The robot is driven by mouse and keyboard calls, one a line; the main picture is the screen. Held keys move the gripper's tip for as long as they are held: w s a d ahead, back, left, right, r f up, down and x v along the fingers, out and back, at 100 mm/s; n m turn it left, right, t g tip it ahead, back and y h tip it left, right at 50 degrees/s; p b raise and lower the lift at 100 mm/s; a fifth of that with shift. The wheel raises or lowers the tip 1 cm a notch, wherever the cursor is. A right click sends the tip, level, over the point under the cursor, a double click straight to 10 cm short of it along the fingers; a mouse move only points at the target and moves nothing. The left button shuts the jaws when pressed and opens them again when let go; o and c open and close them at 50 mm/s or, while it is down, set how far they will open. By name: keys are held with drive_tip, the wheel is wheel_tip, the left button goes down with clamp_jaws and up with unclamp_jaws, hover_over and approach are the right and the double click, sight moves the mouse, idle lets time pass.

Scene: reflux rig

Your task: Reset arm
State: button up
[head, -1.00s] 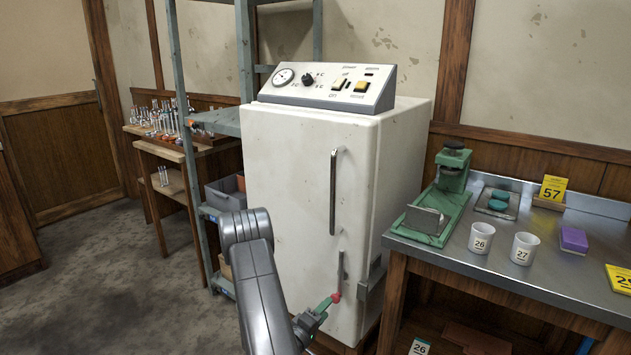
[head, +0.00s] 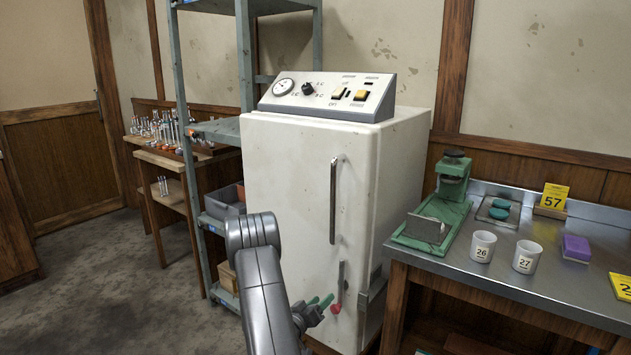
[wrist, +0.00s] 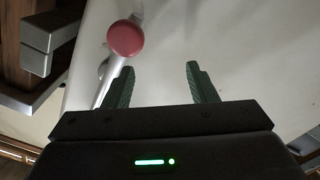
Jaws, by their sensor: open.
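My gripper (head: 320,302) is low in front of the white cabinet (head: 290,200), beside its lower lever. It is open, with nothing between its green fingers in the wrist view (wrist: 160,85). The lever (head: 340,282) is a metal bar with a red knob (head: 335,308) at its lower end. In the wrist view the red knob (wrist: 126,39) lies just beyond and left of the left finger. The bar runs down behind that finger. Part of the gripper's body is hidden in the head view.
A long vertical handle (head: 333,200) is on the cabinet door above the lever. A steel bench (head: 500,275) stands at the right with a green press (head: 440,215) and two cups, 26 (head: 481,247) and 27 (head: 526,257). A shelf rack (head: 185,130) stands left; open floor (head: 110,290) lies further left.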

drive_tip(key=r+m, duration=0.1)
drive_tip(key=m, duration=0.1)
drive_tip(key=w+a+r+m, duration=0.1)
drive_tip(key=m, duration=0.1)
drive_tip(key=shift+a+r+m, duration=0.2)
drive_tip(key=shift+m, duration=0.1)
drive_tip(key=m, duration=0.1)
drive_tip(key=r+m, duration=0.1)
drive_tip(key=shift+w+a+r+m+p, duration=0.2)
drive_tip(key=shift+r+m+p, duration=0.1)
drive_tip(key=shift+m, duration=0.1)
drive_tip(key=shift+r+m, duration=0.65)
drive_tip(key=shift+m, duration=0.55)
drive_tip(key=shift+r, duration=0.1)
